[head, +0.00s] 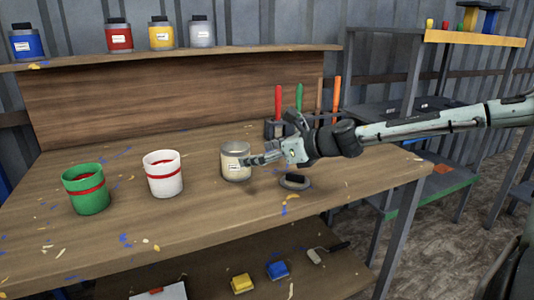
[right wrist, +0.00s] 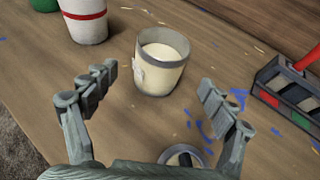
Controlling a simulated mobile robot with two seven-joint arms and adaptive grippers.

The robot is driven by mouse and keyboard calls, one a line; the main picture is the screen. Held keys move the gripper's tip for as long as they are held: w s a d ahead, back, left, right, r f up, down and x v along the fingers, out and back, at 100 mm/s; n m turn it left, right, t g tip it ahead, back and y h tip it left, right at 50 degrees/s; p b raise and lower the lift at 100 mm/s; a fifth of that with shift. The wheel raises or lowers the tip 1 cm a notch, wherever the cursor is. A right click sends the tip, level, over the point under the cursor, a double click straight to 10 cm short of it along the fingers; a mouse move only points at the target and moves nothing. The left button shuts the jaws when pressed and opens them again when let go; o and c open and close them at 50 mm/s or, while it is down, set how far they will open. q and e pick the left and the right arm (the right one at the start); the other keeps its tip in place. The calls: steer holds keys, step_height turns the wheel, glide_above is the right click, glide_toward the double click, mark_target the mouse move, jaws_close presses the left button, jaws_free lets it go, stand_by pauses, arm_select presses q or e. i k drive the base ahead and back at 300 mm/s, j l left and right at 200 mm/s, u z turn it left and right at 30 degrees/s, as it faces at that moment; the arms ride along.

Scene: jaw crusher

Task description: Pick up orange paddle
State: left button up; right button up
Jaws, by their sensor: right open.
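The orange paddle (head: 336,94) stands upright at the right end of a row with red (head: 278,103), green (head: 299,97) and brown (head: 319,94) handles. A dark holder (head: 272,129) is at their base; my right arm hides part of it and the orange paddle's lower end. My right gripper (head: 262,158) is open and empty, left of and in front of the holder, beside the cream-filled tin (head: 236,161). In the right wrist view my open fingers (right wrist: 158,80) frame the tin, and the holder (right wrist: 290,90) with a red handle is at right. My left gripper is not in view.
A green pot (head: 86,191) and a white pot (head: 163,176) stand on the left of the workbench (head: 120,228). A round lid-like piece (head: 295,182) lies below my right gripper. Several jars line the shelf (head: 250,54). A metal rack (head: 411,75) stands at right.

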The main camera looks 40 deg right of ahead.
mark_target(338, 79)
steer(key=z, duration=1.6)
